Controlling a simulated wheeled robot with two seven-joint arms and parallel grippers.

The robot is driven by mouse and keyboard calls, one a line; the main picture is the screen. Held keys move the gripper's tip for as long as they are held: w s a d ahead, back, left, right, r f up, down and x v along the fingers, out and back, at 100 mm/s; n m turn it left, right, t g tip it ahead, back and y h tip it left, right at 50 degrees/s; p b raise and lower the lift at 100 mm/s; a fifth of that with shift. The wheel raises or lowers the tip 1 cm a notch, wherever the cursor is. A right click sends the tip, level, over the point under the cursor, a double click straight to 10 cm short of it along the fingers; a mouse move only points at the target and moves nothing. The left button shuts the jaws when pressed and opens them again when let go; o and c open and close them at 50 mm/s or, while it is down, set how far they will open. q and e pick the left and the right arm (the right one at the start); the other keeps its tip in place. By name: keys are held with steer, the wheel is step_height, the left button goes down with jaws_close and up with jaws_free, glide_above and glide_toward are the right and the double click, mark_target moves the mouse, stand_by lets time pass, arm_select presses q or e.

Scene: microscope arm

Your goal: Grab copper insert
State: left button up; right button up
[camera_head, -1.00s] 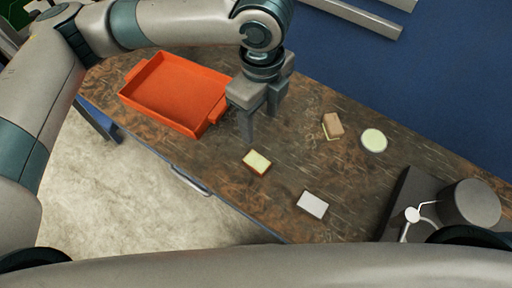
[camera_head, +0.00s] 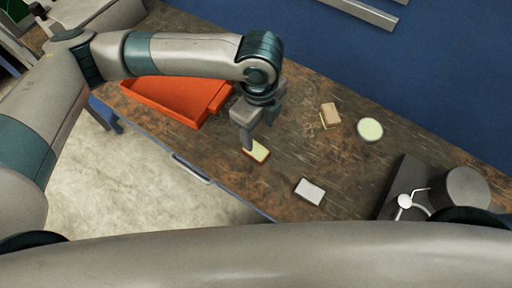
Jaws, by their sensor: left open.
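No piece is clearly marked as the copper insert. A small block with a pale yellow top and orange-brown sides (camera_head: 259,154) lies on the table near the middle. A tan-brown block (camera_head: 330,113) with a pale lower edge lies farther back to the right. My left gripper (camera_head: 260,134) points down, open, just over the yellow-topped block. One finger overlaps the block's back left edge in the picture; I cannot tell whether it touches. My right gripper is not in view.
An orange tray (camera_head: 165,104) stands at the left, partly behind my left arm. A white-topped block (camera_head: 310,191) lies at the front, a round pale-green disc (camera_head: 369,129) at the back right. A dark device (camera_head: 464,188) stands at the right on the wooden table (camera_head: 285,175).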

mark_target(256, 150)
arm_select(q)
steer(key=shift+f+p, duration=0.35)
steer(key=shift+f, duration=1.6)
steer(key=shift+s+a+f+p, duration=0.1)
steer(key=shift+a+f+p, duration=0.05)
steer(key=shift+f+p, duration=0.2)
steer(key=f, duration=0.1)
steer(key=f+p, duration=0.2)
steer(key=shift+s+a+f, duration=0.2)
steer(key=shift+a+f, duration=0.05)
steer(key=shift+f, duration=0.5)
steer(key=shift+c, duration=0.6)
jaws_close()
